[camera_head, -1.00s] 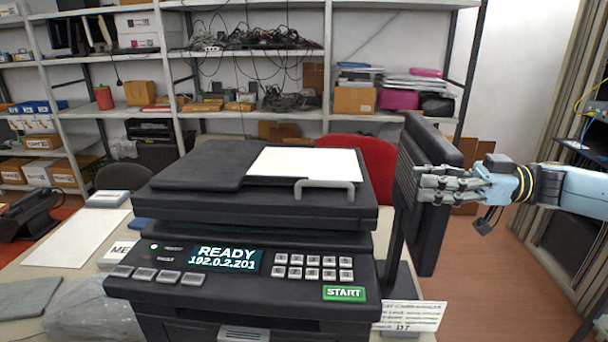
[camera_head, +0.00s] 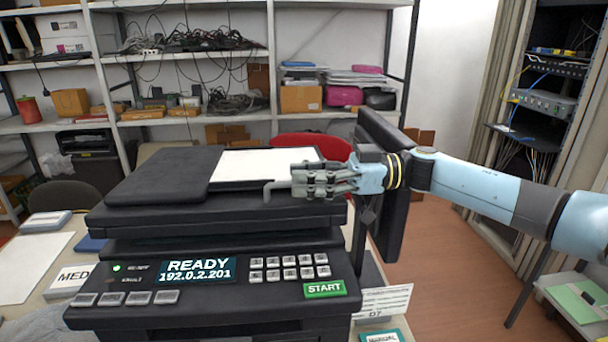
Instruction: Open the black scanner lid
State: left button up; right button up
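The black scanner lid (camera_head: 160,180) lies shut on top of the printer, with a flat white panel (camera_head: 240,168) on it. A grey bar handle (camera_head: 268,189) is at the lid's front right; only its left end shows. My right gripper (camera_head: 300,181) reaches in from the right, with its fingers pointing left over the handle and hiding the rest of it. The fingers look close together, but I cannot tell whether they hold the handle or are just in front of it. My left gripper is not in view.
The printer's front panel (camera_head: 150,285) has a READY display and a green START button (camera_head: 324,289). A dark upright monitor-like panel (camera_head: 392,215) stands just right of the lid, behind my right arm. Shelves (camera_head: 200,120) stand behind. The floor (camera_head: 450,270) at right is open.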

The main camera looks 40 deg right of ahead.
jog(key=shift+w+a, duration=0.15)
jog(key=shift+c, duration=0.4)
grip_shut()
jog(key=shift+s+a+r, duration=0.15)
jog(key=shift+s+r, duration=0.05)
jog(key=shift+o, duration=0.4)
grip_release()
jog(key=shift+w+d+f, duration=0.25)
jog(key=shift+w+d, duration=0.1)
jog(key=shift+s+a+r, duration=0.1)
jog(key=shift+s, duration=0.15)
jog(key=v, duration=1.2)
